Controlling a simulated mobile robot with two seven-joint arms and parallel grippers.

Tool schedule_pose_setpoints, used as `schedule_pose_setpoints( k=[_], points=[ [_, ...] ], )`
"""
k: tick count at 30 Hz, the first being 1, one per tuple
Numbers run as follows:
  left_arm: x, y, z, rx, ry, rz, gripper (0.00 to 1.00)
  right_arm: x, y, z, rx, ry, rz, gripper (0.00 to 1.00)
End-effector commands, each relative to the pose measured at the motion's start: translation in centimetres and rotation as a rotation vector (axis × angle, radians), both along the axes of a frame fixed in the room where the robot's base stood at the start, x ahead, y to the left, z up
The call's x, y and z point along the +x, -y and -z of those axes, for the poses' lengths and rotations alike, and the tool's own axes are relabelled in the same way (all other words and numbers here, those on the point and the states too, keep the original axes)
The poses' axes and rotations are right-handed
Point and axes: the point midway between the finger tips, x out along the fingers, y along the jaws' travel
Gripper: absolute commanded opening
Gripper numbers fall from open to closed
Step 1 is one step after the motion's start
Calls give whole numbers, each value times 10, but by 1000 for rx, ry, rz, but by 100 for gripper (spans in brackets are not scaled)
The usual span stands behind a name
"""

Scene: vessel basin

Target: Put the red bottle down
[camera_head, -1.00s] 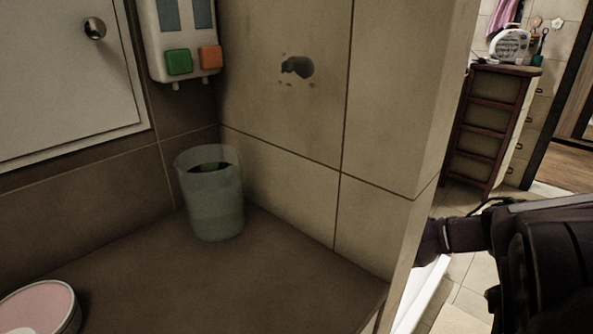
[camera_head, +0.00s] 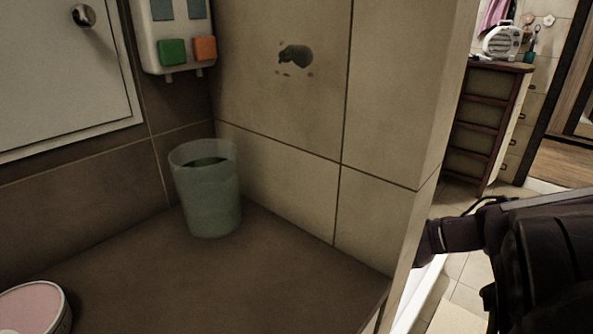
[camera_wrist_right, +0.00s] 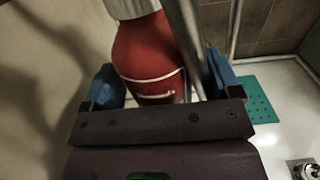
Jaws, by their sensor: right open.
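The red bottle (camera_wrist_right: 150,55) with a white cap (camera_wrist_right: 132,7) shows in the right wrist view, its top cut off by the picture edge. My right gripper (camera_wrist_right: 163,80) is open, with one blue finger on each side of the bottle. I cannot tell whether the fingers touch it. In the head view my right arm (camera_head: 520,250) comes in at the right edge; its gripper is hidden behind the wall corner. The bottle does not show there. My left gripper is not in view.
Metal poles (camera_wrist_right: 186,35) stand close beside the bottle. A teal mat (camera_wrist_right: 248,98) lies on the white floor, with a drain (camera_wrist_right: 304,169) nearby. In the head view, a translucent bin (camera_head: 208,190) and a round pink-topped container (camera_head: 32,308) are on the brown surface, beside the tiled wall (camera_head: 395,120).

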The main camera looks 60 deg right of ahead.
Motion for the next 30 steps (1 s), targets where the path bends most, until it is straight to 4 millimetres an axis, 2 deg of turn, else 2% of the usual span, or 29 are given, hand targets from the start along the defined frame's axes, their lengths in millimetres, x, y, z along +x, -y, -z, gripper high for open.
schedule_pose_setpoints(
  k=[3,5,12,19,30],
  points=[
    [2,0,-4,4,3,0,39,1,0,-7,0,4,0,83],
    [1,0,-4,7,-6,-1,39,-6,-1,-5,0,1,0,83],
    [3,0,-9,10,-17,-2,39,-40,-4,-6,2,3,0,83],
    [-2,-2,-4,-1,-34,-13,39,-67,-7,-5,0,1,0,83],
    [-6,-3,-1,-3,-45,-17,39,-75,-9,-3,-1,0,-1,83]
  ],
)
